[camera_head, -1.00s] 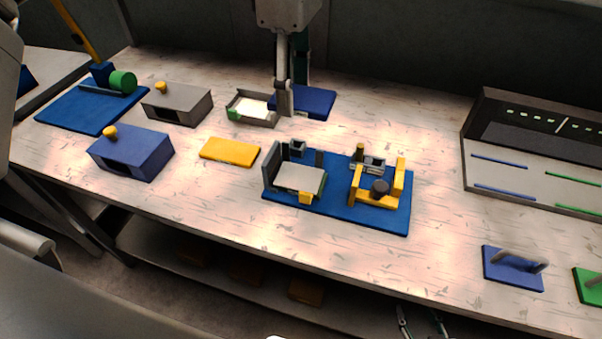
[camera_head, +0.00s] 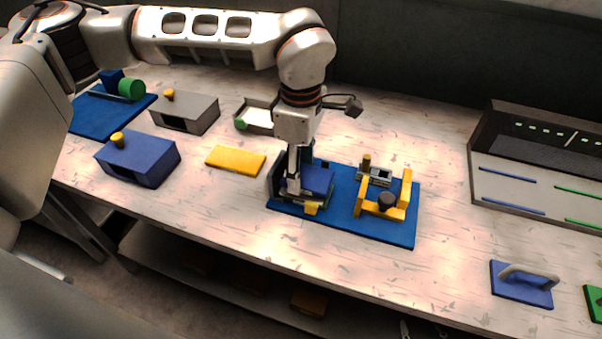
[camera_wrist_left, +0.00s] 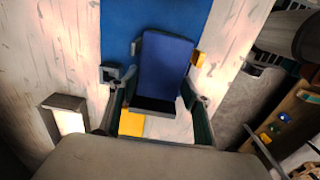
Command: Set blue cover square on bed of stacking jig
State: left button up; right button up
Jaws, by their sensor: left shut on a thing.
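The blue cover (camera_head: 318,180) is held by my left gripper (camera_head: 294,186) over the bed of the stacking jig, between its dark side wall (camera_head: 273,178) and small yellow block (camera_head: 311,208). The cover hides most of the pale bed. In the left wrist view the cover (camera_wrist_left: 165,62) extends forward from between my left fingers (camera_wrist_left: 157,108), above the jig's blue base (camera_wrist_left: 122,30). I cannot tell whether the cover touches the bed. My right gripper (camera_head: 424,332) shows only its separated fingertips at the bottom edge of the head view.
A yellow plate (camera_head: 236,160) lies left of the jig. A yellow fixture (camera_head: 383,208) stands on the blue base's right half. A pale tray (camera_head: 256,115) is behind. Blue (camera_head: 138,160) and grey (camera_head: 185,112) boxes stand left.

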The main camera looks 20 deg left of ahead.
pick_arm(q)
jog(key=shift+f, duration=1)
jog(key=shift+f, duration=0.15)
jog(key=o, duration=1.2)
notch_tip(320, 180, up, 12)
jog(key=shift+r, duration=0.15)
